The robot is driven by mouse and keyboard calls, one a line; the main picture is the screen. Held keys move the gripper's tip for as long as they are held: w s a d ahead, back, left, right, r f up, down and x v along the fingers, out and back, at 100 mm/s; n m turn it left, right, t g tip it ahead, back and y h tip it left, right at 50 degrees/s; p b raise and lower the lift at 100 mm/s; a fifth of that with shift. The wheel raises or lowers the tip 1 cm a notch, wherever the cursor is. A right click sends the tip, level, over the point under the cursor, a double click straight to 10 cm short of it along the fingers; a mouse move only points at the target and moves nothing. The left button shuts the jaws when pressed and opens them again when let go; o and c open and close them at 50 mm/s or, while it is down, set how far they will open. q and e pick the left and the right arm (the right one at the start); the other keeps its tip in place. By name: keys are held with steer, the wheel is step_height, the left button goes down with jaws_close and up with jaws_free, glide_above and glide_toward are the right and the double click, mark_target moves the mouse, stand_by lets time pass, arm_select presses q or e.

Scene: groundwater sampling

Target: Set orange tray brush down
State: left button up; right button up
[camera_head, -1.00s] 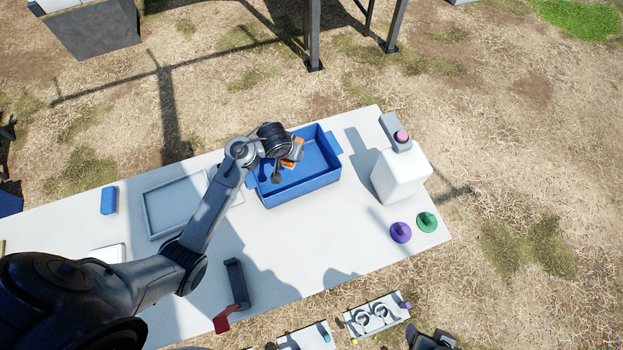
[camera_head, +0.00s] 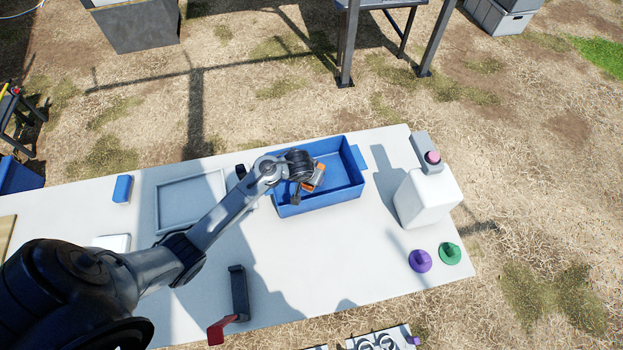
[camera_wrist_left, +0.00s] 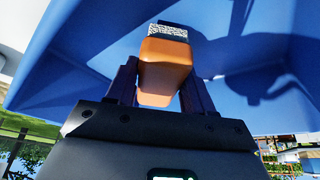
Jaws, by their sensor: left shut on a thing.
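The orange brush (camera_wrist_left: 163,75) is between the fingers of my left gripper (camera_wrist_left: 158,85), which is shut on it; its pale speckled bristle end (camera_wrist_left: 167,32) points away from the gripper. In the head view, the orange brush (camera_head: 317,172) shows beside my left gripper (camera_head: 300,185), over the inside of the blue tray (camera_head: 340,195). The blue tray's walls (camera_wrist_left: 95,35) fill much of the wrist view. I cannot tell whether the brush touches the tray floor. My right gripper is not in view.
A white jug (camera_head: 428,198) stands right of the blue tray, with a purple funnel-like piece (camera_head: 420,261) and a green one (camera_head: 450,254) in front. A shallow grey tray (camera_head: 165,205) lies left. A dark holder (camera_head: 239,292) stands near the front edge. The table's middle front is clear.

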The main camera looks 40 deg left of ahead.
arm_select(q)
steer(key=shift+f, duration=0.5)
steer(key=shift+f, duration=0.2)
steer(key=o, duration=0.9)
steer(key=shift+o, duration=0.2)
steer(key=shift+r, duration=0.1)
steer(key=p+v, duration=0.5)
steer(key=v, duration=0.7)
steer(key=s+d+r+m, duration=0.1)
steer(key=s+d, duration=0.2)
steer(key=s, duration=0.3)
steer(key=s+d+r+m, duration=0.2)
steer(key=s+d, duration=0.1)
steer(key=s, duration=0.4)
steer(key=s+d+r+m+h, duration=0.1)
steer(key=s+d+r, duration=0.1)
steer(key=s, duration=0.5)
steer(key=shift+d+r+m+g, duration=0.25)
steer(key=shift+d+m+g, duration=0.05)
steer(key=shift+d, duration=0.6)
